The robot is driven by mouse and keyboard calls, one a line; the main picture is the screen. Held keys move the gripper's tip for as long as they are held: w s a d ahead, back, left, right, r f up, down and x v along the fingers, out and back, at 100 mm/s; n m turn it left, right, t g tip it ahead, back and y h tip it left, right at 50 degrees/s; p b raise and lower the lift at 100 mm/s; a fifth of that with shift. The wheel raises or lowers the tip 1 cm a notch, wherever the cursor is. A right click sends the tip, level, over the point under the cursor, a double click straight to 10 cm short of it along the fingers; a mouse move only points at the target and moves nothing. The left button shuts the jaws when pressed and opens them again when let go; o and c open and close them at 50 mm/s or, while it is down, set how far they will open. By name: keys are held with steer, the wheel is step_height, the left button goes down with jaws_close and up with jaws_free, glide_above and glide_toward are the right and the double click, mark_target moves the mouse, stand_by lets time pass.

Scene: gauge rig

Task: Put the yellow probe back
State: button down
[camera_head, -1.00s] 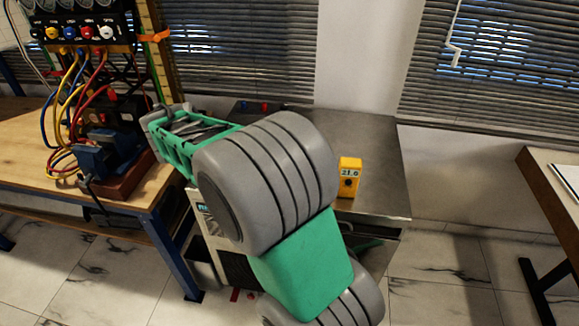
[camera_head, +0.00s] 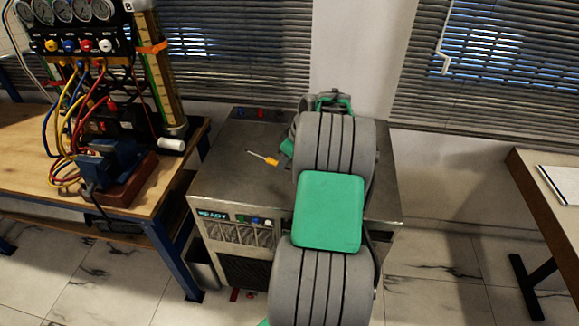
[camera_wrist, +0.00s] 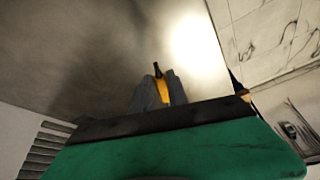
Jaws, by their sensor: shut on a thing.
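The yellow probe (camera_head: 268,160) shows in the head view over the left half of the metal-topped cabinet, its pale thin tip pointing left. My gripper (camera_head: 285,152) is at the probe's right end, partly hidden behind my arm. In the wrist view the grey fingers of my gripper (camera_wrist: 158,92) are closed around the yellow probe (camera_wrist: 163,91), with a dark end sticking out past them. I cannot tell whether the probe touches the cabinet top.
The metal-topped cabinet (camera_head: 225,165) has a red and a blue knob at its back edge. A wooden bench (camera_head: 150,190) at left carries a gauge rig (camera_head: 75,45), coloured cables, a blue vise (camera_head: 108,165) and a white cylinder (camera_head: 172,143). Another table (camera_head: 550,190) stands at right.

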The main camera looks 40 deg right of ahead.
mark_target(286, 177)
steer(key=d+f, duration=0.2)
steer(key=f, duration=0.1)
steer(key=shift+w+d+p, duration=0.3)
steer(key=shift+w, duration=0.05)
step_height(286, 177, down, 3)
steer(key=shift+r+p, duration=0.2)
steer(key=shift+p, duration=0.5)
steer(key=shift+f+b, duration=0.35)
steer(key=shift+f, duration=0.1)
steer(key=c, duration=1.3)
jaws_free()
